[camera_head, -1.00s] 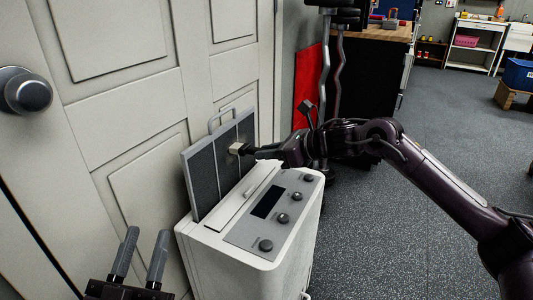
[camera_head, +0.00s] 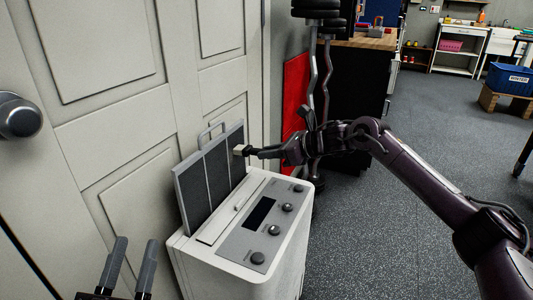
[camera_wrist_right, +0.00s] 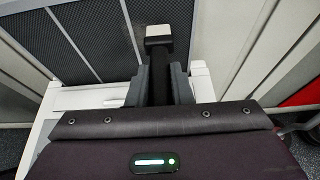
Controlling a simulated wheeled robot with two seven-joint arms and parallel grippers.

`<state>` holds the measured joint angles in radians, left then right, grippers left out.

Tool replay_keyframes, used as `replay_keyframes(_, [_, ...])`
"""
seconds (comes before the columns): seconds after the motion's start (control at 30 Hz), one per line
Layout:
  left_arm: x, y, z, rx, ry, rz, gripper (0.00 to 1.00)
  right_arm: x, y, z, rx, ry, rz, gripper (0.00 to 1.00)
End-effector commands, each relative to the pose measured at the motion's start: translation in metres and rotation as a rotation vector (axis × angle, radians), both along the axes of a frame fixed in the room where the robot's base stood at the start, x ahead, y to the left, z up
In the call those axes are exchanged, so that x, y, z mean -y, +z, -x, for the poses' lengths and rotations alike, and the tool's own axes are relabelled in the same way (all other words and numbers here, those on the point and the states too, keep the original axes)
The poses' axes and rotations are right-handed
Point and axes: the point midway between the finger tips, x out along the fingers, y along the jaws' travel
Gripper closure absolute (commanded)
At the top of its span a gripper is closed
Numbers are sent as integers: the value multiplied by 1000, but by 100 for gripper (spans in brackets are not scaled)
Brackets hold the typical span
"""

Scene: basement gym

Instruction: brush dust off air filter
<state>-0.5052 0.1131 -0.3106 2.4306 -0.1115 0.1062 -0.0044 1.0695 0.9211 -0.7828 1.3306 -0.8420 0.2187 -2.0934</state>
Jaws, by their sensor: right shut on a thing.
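The air filter (camera_head: 194,189) is a dark mesh panel in a grey frame with a handle on top. It stands upright out of the white air purifier (camera_head: 240,250). My right gripper (camera_head: 256,152) is shut on a small brush with a dark handle and pale head (camera_head: 240,150). The brush head is at the filter's right part in the head view; contact is hard to tell. In the right wrist view the brush head (camera_wrist_right: 158,34) lies in front of the mesh (camera_wrist_right: 85,38). My left gripper (camera_head: 130,268) is open and empty, low at the left by the door.
A white panelled door (camera_head: 110,110) stands close behind the filter. A weight rack (camera_head: 318,60) and red panel (camera_head: 295,90) are behind my right arm. The floor (camera_head: 430,150) to the right is mostly clear. A blue bin (camera_head: 508,80) stands at the far right.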

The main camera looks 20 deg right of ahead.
Motion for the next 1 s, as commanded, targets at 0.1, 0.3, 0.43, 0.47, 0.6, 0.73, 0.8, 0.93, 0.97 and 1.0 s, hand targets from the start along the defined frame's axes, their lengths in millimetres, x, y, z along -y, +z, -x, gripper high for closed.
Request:
replay_keyframes(0.1, [0,1,0,0,0,0,64,2,1,-2,1,0,-1,100])
replay_keyframes(0.3, [0,8,0,0,0,0,64,11,2,-12,0,-2,-2,100])
replay_keyframes(0.43, [0,13,0,0,0,0,64,19,2,-21,0,-2,-2,100])
replay_keyframes(0.47, [0,14,0,0,0,0,64,20,2,-23,0,-1,-1,100])
replay_keyframes(0.6, [0,16,0,0,0,0,64,25,1,-29,0,0,-1,100])
replay_keyframes(0.73, [0,16,0,0,0,0,64,26,0,-29,1,0,0,100])
replay_keyframes(0.8, [0,15,0,0,0,0,64,23,-1,-26,1,3,1,100])
replay_keyframes(0.93, [0,14,0,0,0,0,64,15,0,-18,3,3,0,100])
replay_keyframes(0.97, [0,14,0,0,0,0,64,13,-1,-15,2,3,1,100])
replay_keyframes(1.0, [0,14,0,0,0,0,64,10,-1,-13,2,3,1,100])
